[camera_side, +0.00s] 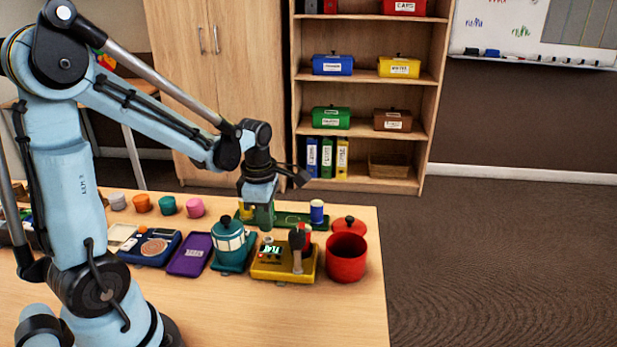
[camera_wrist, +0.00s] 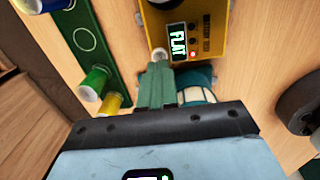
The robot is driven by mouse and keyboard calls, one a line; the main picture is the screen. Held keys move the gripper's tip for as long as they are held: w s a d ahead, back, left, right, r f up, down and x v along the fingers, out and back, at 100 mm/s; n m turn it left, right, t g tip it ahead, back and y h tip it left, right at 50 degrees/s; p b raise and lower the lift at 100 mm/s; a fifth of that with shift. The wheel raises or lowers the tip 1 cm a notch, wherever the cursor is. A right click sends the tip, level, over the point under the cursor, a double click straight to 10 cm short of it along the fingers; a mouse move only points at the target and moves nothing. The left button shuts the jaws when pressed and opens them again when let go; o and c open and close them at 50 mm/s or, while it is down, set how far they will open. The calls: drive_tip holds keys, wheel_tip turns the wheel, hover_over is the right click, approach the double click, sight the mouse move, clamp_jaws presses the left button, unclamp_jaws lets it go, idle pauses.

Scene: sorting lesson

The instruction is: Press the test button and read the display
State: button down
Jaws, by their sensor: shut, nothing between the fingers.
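The yellow tester (camera_side: 268,273) sits near the table's front right. It also shows at the top of the wrist view (camera_wrist: 214,18). Its display (camera_wrist: 178,42) reads "FLAT" in pale letters, and a red light (camera_wrist: 193,54) glows beside it. Dark round knobs (camera_wrist: 193,41) sit next to the display; I cannot tell which is the test button. My gripper (camera_wrist: 159,70) is shut, its green fingers close to the tester's edge in the wrist view. A pale round end shows at the fingertips; I cannot tell what it belongs to. In the side view my gripper (camera_side: 262,222) is behind the tester.
A green tray (camera_side: 287,217) holds coloured cylinders, including a blue one (camera_side: 317,212). A red pot (camera_side: 346,262) stands right of the tester, its lid (camera_side: 348,225) behind. A teal pot (camera_side: 229,240), purple case (camera_side: 190,257) and blue scale (camera_side: 165,250) lie left. The front table is clear.

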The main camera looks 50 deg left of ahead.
sight(266, 240)
drive_tip(key=shift+s+r, duration=0.15)
drive_tip(key=shift+r, duration=2)
drive_tip(key=d+r+m+t, duration=0.1)
drive_tip(key=d+m+t, duration=0.1)
drive_tip(key=m, duration=0.7)
drive_tip(key=s+d+r+m+t, duration=0.1)
drive_tip(key=d+m+t, duration=0.1)
drive_tip(key=d+m, duration=0.3)
drive_tip(key=s+d+r+m+t, duration=0.1)
drive_tip(key=d+m+t, duration=0.1)
drive_tip(key=m, duration=1.1)
drive_tip(key=shift+s+d+r+t, duration=0.15)
drive_tip(key=shift+d, duration=0.3)
drive_tip(key=shift+s+d+r+t, duration=0.1)
drive_tip(key=shift+d+r+t, duration=0.05)
drive_tip(key=shift+d, duration=0.3)
